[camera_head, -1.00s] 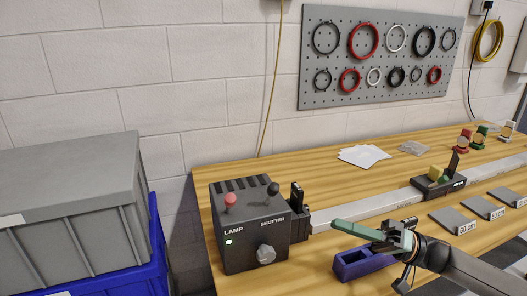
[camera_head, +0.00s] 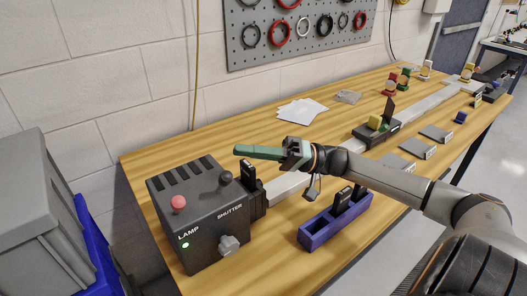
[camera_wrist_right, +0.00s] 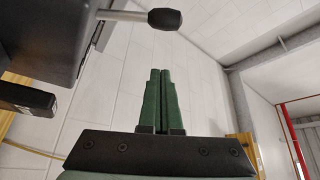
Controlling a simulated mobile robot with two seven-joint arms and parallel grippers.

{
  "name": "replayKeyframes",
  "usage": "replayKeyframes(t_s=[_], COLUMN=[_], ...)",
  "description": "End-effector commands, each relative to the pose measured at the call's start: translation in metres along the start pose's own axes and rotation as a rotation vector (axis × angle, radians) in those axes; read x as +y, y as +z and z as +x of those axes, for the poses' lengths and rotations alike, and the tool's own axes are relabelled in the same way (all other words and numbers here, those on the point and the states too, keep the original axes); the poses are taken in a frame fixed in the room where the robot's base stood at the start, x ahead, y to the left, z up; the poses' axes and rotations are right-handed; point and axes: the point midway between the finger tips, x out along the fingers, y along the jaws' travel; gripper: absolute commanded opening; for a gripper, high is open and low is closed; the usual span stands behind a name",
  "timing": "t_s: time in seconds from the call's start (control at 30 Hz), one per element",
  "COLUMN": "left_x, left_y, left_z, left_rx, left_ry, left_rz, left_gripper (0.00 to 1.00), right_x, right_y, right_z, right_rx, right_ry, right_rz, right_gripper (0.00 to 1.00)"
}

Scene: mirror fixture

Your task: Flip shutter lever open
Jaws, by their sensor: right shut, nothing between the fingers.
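The shutter lever (camera_head: 225,178) is a short stem with a black knob, on top of the dark grey control box (camera_head: 200,225) near SHUTTER lettering. A red knob (camera_head: 178,203) stands above LAMP lettering. My right gripper (camera_head: 238,150) has green fingers, shut and empty, pointing left just above and beyond the lever in the head view; I see no contact. In the right wrist view the lever's metal stem and black knob (camera_wrist_right: 165,19) lie beyond the shut fingertips (camera_wrist_right: 158,72), near the top edge. My left gripper is out of view.
A black upright holder (camera_head: 251,180) stands right beside the box, at the end of a metal rail (camera_head: 290,185). A blue-purple rack (camera_head: 322,230) sits nearer the front. Grey and blue bins (camera_head: 35,190) stand left of the bench. Papers (camera_head: 302,111) lie behind.

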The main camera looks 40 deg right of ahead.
Motion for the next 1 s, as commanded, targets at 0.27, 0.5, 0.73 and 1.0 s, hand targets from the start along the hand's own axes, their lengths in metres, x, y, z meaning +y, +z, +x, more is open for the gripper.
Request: replayKeyframes(t_s=[0.27, 0.5, 0.73, 1.0], left_x=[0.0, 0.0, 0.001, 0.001], left_y=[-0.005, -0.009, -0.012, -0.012], left_z=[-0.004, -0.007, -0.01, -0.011], left_rx=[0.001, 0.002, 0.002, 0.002], left_ry=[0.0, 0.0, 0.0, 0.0], left_rz=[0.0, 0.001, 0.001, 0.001], left_gripper=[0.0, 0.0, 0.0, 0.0], right_x=[-0.002, 0.0, 0.0, 0.0], right_y=[-0.001, 0.016, 0.032, 0.038], right_z=[0.037, 0.036, 0.03, 0.028], right_rx=[0.001, 0.0, 0.0, 0.0], right_ry=[-0.005, 0.0, 0.0, 0.0], right_rz=[-0.001, 0.005, 0.004, 0.0], right_gripper=[0.0, 0.0, 0.0, 0.0])
